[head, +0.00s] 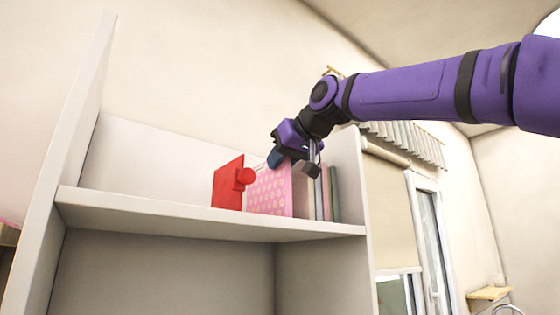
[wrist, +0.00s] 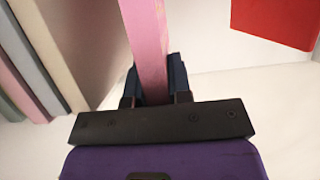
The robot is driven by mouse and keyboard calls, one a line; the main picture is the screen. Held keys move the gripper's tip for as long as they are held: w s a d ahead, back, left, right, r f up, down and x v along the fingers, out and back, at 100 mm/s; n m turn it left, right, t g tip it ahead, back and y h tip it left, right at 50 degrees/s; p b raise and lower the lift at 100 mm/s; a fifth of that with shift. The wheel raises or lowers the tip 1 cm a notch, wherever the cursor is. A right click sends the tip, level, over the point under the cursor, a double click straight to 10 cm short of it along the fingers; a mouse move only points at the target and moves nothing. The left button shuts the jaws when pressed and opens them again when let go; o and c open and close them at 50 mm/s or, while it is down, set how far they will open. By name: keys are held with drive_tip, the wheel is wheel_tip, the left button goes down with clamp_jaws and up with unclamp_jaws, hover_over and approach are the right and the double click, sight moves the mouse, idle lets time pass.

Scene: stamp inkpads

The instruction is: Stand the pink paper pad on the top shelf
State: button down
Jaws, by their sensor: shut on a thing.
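The pink paper pad (head: 270,191) has a pale dotted pattern and stands upright on the top shelf (head: 150,210) in the head view. My gripper (head: 293,160) is at its upper right edge, shut on it. In the wrist view the pad (wrist: 148,40) shows edge-on as a pink strip between the two dark fingers of my gripper (wrist: 155,82). Its lower edge appears at or very near the shelf board; I cannot tell whether it touches.
A red bookend-like piece with a round knob (head: 228,184) stands just left of the pad. Several thin upright books (head: 328,194) stand to the right, near the shelf's right wall. The left part of the top shelf is clear.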

drive_tip(key=c, duration=1.1)
unclamp_jaws()
drive_tip(key=shift+o, duration=0.2)
drive_tip(key=shift+s, duration=0.1)
drive_tip(key=v, duration=1.2)
drive_tip(key=shift+f, duration=0.1)
drive_tip(key=s+d+f+m+g+h, duration=0.1)
drive_tip(key=s+d+f+m+h, duration=0.15)
drive_tip(key=d+f, duration=0.6)
drive_tip(key=s+d+f+m+g+h, duration=0.1)
drive_tip(key=s+d+f, duration=0.2)
drive_tip(key=f, duration=1.1)
drive_tip(key=s+d+f+m+g+h, duration=0.1)
drive_tip(key=s+d+f+g+h, duration=0.3)
drive_tip(key=f, duration=0.7)
drive_tip(key=s+d+f+m, duration=0.1)
drive_tip(key=s+d+f, duration=0.1)
drive_tip(key=s+f, duration=0.2)
drive_tip(key=s+d+f+m, duration=0.1)
drive_tip(key=s+f, duration=0.3)
drive_tip(key=f, duration=0.7)
drive_tip(key=shift+d+f, duration=0.35)
drive_tip(key=shift+d, duration=0.45)
